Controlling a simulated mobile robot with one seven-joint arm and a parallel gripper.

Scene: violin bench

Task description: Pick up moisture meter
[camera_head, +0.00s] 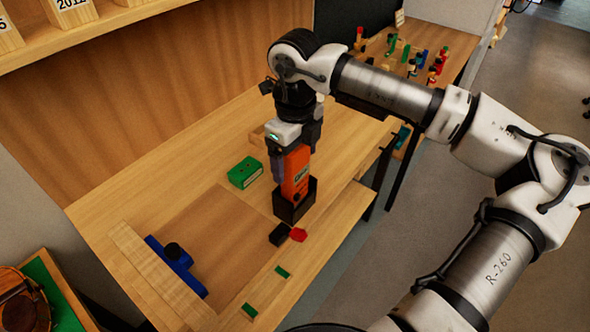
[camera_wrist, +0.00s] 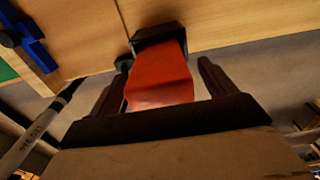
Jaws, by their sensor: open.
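The moisture meter, an orange upright device (camera_head: 296,173), stands in a black open-topped holder (camera_head: 294,209) at the front edge of the bench. In the wrist view the meter (camera_wrist: 160,82) shows as a red-orange block, with the dark holder (camera_wrist: 160,33) beyond it. My gripper (camera_head: 290,160) points down over the meter from above. In the wrist view the fingers of my gripper (camera_wrist: 161,88) are apart, one on each side of the meter, with a gap visible on the right. Contact on the left cannot be told. The lower end of the meter is hidden inside the holder.
A green box (camera_head: 245,172) lies left of the holder. A small black block (camera_head: 280,235) and a red piece (camera_head: 299,234) lie just in front. A blue tool (camera_head: 176,265) lies at the left. Several coloured clamps (camera_head: 405,50) stand at the back right. The bench's middle is mostly clear.

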